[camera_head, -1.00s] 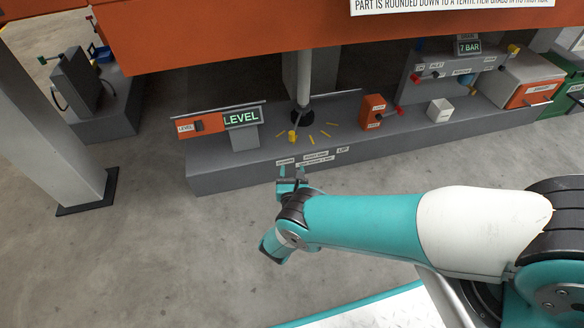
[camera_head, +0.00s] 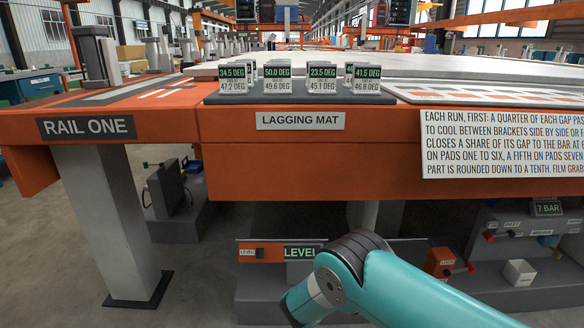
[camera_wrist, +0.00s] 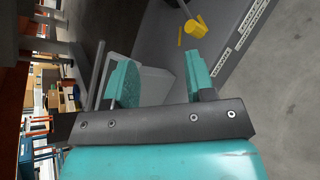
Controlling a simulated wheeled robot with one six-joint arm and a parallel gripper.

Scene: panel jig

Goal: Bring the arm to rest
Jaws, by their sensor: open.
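My gripper (camera_wrist: 160,82) shows in the wrist view with its two teal fingers spread apart and nothing between them. Beyond it are the grey plinth (camera_wrist: 158,30) and a yellow knob or lever end (camera_wrist: 195,28). In the head view my teal arm reaches in from the lower right, bent at a dark joint in front of the lower bench. The gripper itself is hidden there, below or behind the arm.
An orange bench front (camera_head: 270,185) labelled "RAIL ONE" and "LAGGING MAT" spans above the arm. Several degree readouts stand on the dark mat (camera_head: 225,98). Below are the green LEVEL sign (camera_head: 300,252), an orange box (camera_head: 440,262) and a white cube (camera_head: 519,272). Open floor lies left.

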